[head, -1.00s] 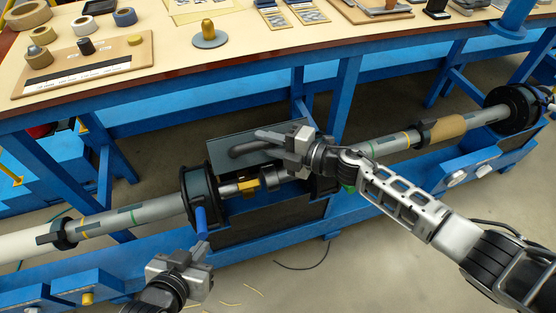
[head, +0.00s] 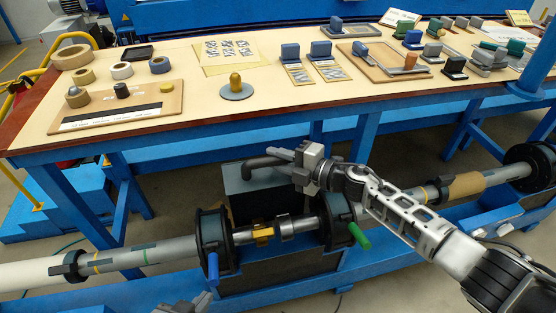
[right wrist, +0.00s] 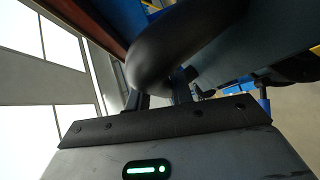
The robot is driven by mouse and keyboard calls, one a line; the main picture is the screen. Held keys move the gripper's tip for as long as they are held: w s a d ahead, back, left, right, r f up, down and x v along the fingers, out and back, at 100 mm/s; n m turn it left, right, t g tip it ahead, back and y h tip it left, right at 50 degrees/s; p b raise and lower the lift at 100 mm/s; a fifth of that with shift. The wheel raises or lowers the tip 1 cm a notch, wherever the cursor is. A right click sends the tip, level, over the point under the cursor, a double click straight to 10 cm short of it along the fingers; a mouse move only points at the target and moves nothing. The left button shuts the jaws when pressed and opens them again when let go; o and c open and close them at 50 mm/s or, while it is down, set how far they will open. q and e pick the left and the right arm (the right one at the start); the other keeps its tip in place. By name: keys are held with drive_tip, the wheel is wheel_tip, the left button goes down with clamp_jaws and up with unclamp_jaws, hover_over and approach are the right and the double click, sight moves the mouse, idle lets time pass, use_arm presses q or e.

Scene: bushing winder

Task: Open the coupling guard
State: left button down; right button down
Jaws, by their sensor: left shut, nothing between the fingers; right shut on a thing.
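The coupling guard (head: 237,180) is a grey-green lid behind the shaft coupling, swung up and back. Its dark bent handle (head: 258,163) runs along its upper edge. My right gripper (head: 290,156) is shut on the handle; in the right wrist view the dark thick handle (right wrist: 175,48) fills the space at the fingers. The coupling (head: 270,231), with a yellow part and metal collars, is exposed between two dark round flanges. My left gripper (head: 186,304) is shut and empty at the bottom edge, partly cut off, apart from the guard.
A blue lever (head: 213,268) and a green lever (head: 359,236) stick out from the flanges. The grey shaft (head: 150,252) runs across the blue machine frame. Behind stands a workbench (head: 190,110) with tape rolls and several blocks; its front edge is close to the raised guard.

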drive_tip(key=shift+w+r, duration=0.1)
drive_tip(key=shift+r, duration=0.1)
drive_tip(key=c, duration=1.3)
unclamp_jaws()
drive_tip(key=shift+c, duration=0.2)
drive_tip(key=shift+o, duration=0.5)
drive_tip(key=shift+f, duration=0.1)
drive_tip(key=shift+d, duration=0.1)
drive_tip(key=v, duration=1.5)
drive_tip(key=shift+s+d+b, duration=0.3)
drive_tip(key=shift+s+b, duration=0.05)
